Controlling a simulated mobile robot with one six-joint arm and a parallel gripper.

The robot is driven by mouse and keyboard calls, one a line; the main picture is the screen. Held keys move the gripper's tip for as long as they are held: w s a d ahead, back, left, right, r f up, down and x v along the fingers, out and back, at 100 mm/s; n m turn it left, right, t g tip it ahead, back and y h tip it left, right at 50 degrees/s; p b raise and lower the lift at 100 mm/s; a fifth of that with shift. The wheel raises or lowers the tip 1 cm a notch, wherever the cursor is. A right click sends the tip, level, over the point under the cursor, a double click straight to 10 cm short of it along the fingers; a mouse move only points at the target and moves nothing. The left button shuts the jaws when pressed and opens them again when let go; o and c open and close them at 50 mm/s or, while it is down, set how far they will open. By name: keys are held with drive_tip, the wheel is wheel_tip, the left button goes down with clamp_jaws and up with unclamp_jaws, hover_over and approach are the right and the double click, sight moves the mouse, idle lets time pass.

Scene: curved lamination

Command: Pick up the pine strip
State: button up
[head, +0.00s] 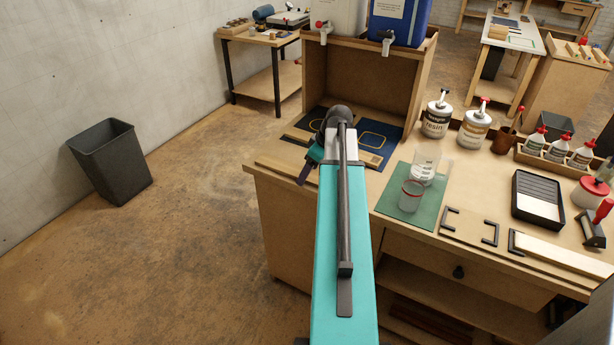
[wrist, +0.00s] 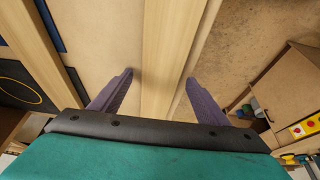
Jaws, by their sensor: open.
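A long pale wooden strip, seemingly the pine strip (wrist: 168,60), runs up the middle of the wrist view, near the bench edge. My gripper (wrist: 159,78) is open, with one purple finger on each side of the strip and gaps showing beside it. How far the fingertips are above the bench is hard to tell. In the head view my gripper (head: 308,170) is over the bench's left end, mostly hidden by my arm. A pale strip (head: 275,164) shows beside it along that end.
Another wooden strip (wrist: 38,50) lies left of the fingers, beside a dark blue mat (wrist: 12,88) with a yellow outline. The bench drops off to floor on the right of the wrist view. A green mat with cups (head: 424,212) and resin cans (head: 437,119) are farther right in the head view.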

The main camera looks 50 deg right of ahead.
drive_tip(key=shift+c, duration=0.5)
drive_tip(key=c, duration=1.2)
drive_tip(key=shift+r, duration=0.1)
drive_tip(key=shift+w+r+b, duration=0.1)
drive_tip(key=shift+r+b, duration=0.5)
drive_tip(key=shift+r, duration=0.9)
drive_tip(key=shift+s+a+r+b, duration=0.3)
drive_tip(key=shift+s+a+b, duration=0.45)
drive_tip(key=shift+s, duration=1.85)
drive_tip(key=shift+s+a+r+b, duration=0.3)
drive_tip(key=shift+s+a+b, duration=0.45)
drive_tip(key=shift+s, duration=1.8)
drive_tip(key=shift+s+a+r+b, duration=0.3)
drive_tip(key=shift+s+a+b, duration=0.45)
drive_tip(key=shift+s, duration=1.85)
drive_tip(key=shift+w+a, duration=0.1)
